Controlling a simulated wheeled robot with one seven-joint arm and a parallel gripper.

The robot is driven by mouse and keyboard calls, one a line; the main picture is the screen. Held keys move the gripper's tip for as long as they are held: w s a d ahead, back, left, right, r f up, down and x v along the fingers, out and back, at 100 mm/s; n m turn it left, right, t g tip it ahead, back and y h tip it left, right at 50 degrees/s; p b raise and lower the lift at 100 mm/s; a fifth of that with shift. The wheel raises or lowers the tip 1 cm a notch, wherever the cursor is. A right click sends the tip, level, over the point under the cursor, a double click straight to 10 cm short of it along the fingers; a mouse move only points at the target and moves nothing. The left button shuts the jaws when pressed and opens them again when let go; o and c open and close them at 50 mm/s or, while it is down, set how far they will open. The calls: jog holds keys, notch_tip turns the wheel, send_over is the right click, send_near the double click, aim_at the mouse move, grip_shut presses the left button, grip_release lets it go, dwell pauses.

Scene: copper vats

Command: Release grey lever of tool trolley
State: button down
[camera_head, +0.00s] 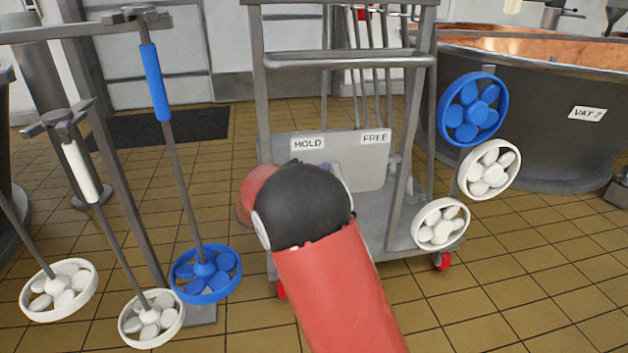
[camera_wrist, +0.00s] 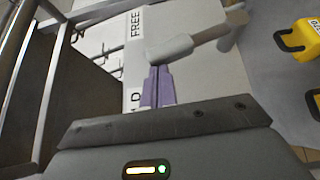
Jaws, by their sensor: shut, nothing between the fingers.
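The tool trolley (camera_head: 347,62) stands ahead in the head view, with a pale plate (camera_head: 369,178) marked HOLD on the left and FREE on the right. In the wrist view the grey lever (camera_wrist: 170,49) has a thick rounded grip and a thinner shaft running to a pivot at the right. The FREE label (camera_wrist: 135,24) is beside it. My gripper (camera_wrist: 157,72), with purple fingers, is shut and empty. Its tips are right at the lever's grip; I cannot tell if they touch. In the head view my arm hides the lever's grip and most of the gripper.
Tools with blue (camera_head: 206,274) and white (camera_head: 152,318) round heads stand on the left. More round heads hang at the trolley's right side (camera_head: 472,109). A copper vat (camera_head: 540,110) stands behind right. A yellow item (camera_wrist: 300,38) shows at right in the wrist view.

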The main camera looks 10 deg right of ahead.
aim_at(347, 161)
jog(key=shift+d+r+m+g+y+b, duration=0.3)
jog(key=shift+d+m+g+y, duration=0.3)
jog(key=shift+d+y, duration=0.85)
jog(key=shift+d+r+m+g+y+b, duration=0.35)
jog(key=shift+d+m+y, duration=0.5)
jog(key=shift+d, duration=1.2)
jog(key=shift+d+r+m+g+y+b, duration=0.2)
jog(key=shift+d+m+g+y, duration=0.35)
jog(key=shift+d+y, duration=0.95)
jog(key=shift+d+h, duration=0.3)
jog(key=shift+d, duration=0.05)
